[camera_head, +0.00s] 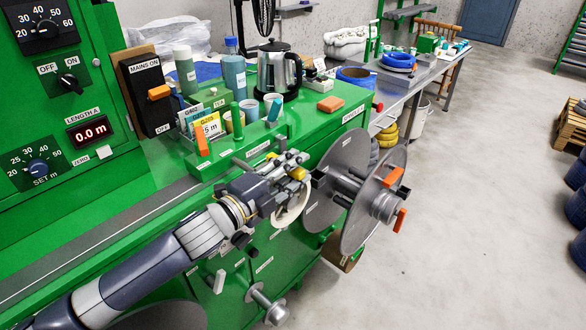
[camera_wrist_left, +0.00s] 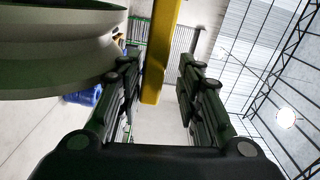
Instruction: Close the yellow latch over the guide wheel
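The yellow latch (camera_wrist_left: 157,55) is a narrow yellow bar in the left wrist view. Its end hangs between the two fingers of my left gripper (camera_wrist_left: 160,65), with a gap to the right finger and a smaller one to the left. The gripper is open. The pale guide wheel (camera_wrist_left: 55,50) fills the upper left of that view, beside the left finger. In the head view my left gripper (camera_head: 283,175) covers much of the latch (camera_head: 298,173), and the wheel (camera_head: 291,210) shows partly below it. My right gripper is not in view.
A grey reel (camera_head: 340,182) with orange handles stands just right of the gripper. Behind it, the green bench top holds a kettle (camera_head: 278,72), bottles, cups and an orange block (camera_head: 330,103).

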